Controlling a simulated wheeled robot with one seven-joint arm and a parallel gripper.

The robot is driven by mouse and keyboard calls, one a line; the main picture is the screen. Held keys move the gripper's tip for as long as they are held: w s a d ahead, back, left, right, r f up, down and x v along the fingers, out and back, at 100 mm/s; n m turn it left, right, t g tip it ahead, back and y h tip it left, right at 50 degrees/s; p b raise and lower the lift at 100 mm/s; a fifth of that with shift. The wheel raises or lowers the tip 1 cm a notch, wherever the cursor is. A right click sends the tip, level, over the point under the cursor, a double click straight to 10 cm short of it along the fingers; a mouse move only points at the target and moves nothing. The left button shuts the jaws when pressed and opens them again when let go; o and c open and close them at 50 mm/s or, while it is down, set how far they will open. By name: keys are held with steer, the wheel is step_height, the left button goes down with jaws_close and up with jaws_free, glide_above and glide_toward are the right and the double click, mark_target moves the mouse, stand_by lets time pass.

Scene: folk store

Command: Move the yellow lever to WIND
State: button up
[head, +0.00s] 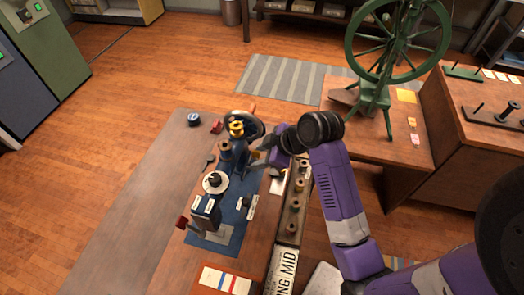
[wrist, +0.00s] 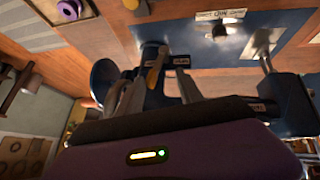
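The yellow lever (wrist: 156,68) stands on the blue winding machine in the wrist view, beside small white labels (wrist: 181,61) too small to read. My gripper (wrist: 160,92) is open, with one grey finger to each side of the lever; I cannot tell whether either touches it. In the head view my gripper (head: 262,156) is at the right side of the blue machine (head: 237,150), and I cannot make out the lever clearly there. The machine stands on a blue mat (head: 226,228) on the wooden bench.
A white disc (head: 215,183) and a dark box with a red-tipped handle (head: 205,212) are near the machine. A rail of wooden bobbins (head: 295,202) runs along the right. A green spinning wheel (head: 385,60) stands behind.

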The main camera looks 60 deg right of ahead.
steer(key=shift+s+a+p, duration=0.25)
steer(key=shift+a+p, duration=0.05)
steer(key=shift+a, duration=0.35)
steer(key=shift+a+f, duration=0.1)
steer(key=shift+a, duration=0.05)
steer(key=shift+s+a+f+p, duration=0.15)
steer(key=shift+s+a, duration=0.05)
steer(key=shift+a, duration=0.2)
steer(key=shift+s+a+f+p, duration=0.15)
steer(key=shift+a, duration=0.2)
steer(key=shift+w+d+r, duration=0.1)
steer(key=shift+d, duration=0.05)
steer(key=shift+d+r+p, duration=0.1)
steer(key=shift+d+p, duration=0.15)
steer(key=shift+p, duration=0.15)
